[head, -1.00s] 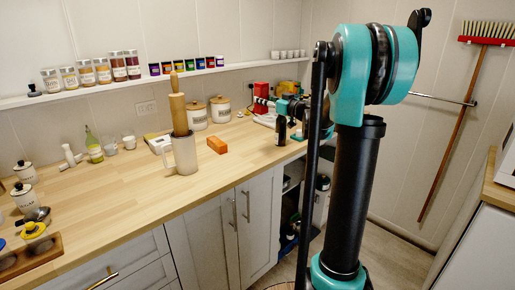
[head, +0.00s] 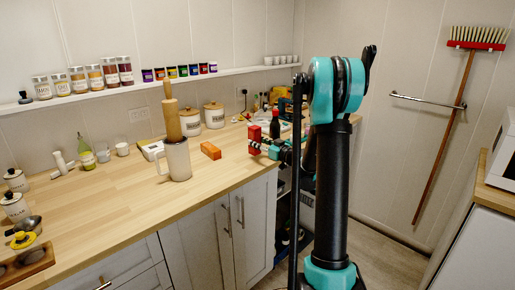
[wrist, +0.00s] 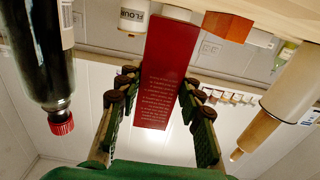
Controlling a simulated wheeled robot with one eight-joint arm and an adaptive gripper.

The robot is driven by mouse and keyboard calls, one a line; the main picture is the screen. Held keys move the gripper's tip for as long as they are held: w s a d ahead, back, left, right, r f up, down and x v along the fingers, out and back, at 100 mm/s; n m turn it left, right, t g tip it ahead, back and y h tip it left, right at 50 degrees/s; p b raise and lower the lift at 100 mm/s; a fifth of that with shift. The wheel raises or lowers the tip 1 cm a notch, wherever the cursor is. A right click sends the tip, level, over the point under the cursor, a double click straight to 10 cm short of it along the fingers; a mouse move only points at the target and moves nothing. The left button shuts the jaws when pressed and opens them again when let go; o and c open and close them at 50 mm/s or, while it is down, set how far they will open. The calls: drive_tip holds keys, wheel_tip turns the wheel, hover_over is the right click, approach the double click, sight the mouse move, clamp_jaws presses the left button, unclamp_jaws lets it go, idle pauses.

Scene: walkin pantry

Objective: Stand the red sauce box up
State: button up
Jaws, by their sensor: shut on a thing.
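The red sauce box (head: 254,133) is at the end of my gripper (head: 259,147), near the counter's right part in the head view. In the wrist view the red box (wrist: 166,70) shows its broad face with pale print, between the two green fingers of my gripper (wrist: 160,82). The fingers are shut on its two sides. The box looks about upright, its long side roughly in line with the bottle there. I cannot tell whether its base touches the counter.
A dark bottle with a red cap (wrist: 55,70) is close beside the gripper. An orange block (head: 210,150), a mug with a rolling pin (head: 177,160) and canisters (head: 214,116) stand on the wooden counter (head: 130,195). The front middle of the counter is clear.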

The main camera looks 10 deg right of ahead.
drive_tip(key=shift+f, duration=1.2)
drive_tip(key=shift+f, duration=0.2)
drive_tip(key=o, duration=1.3)
drive_tip(key=shift+c, duration=0.2)
drive_tip(key=shift+r, duration=0.15)
